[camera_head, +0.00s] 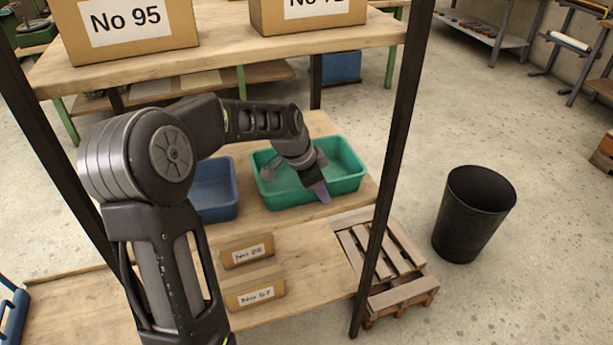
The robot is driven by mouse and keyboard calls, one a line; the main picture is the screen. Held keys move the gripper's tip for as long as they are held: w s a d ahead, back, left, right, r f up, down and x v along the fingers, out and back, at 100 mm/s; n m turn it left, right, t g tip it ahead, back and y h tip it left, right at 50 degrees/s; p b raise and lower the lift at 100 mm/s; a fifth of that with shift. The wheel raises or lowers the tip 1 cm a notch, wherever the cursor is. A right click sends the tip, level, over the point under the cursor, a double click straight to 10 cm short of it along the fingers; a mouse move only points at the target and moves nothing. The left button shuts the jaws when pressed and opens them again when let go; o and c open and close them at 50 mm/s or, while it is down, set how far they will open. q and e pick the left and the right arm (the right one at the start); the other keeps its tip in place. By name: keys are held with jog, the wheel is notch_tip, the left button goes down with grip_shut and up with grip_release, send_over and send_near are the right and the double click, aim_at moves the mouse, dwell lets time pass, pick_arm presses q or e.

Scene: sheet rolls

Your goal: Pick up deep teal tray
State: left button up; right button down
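The deep teal tray (346,186) is a green-teal open bin on the middle wooden shelf, at the picture's centre. It sits upright. My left arm reaches in from the left, and my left gripper (312,186) is over the tray, with a fingertip low near its front wall. The gripper and wrist hide part of the tray's inside. Whether the fingertip touches the tray is unclear, and the finger gap is not plain to see. My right gripper is out of view.
A blue tray (216,191) stands left of the teal one, partly behind my arm. Dark rack posts (398,130) flank the shelf. Small boxes (254,292) sit on a lower shelf. A pallet (388,262) and a black bin (473,213) stand right.

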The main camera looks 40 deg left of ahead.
pick_arm(q)
jog(key=shift+c, duration=0.4)
grip_shut()
dwell(1.1)
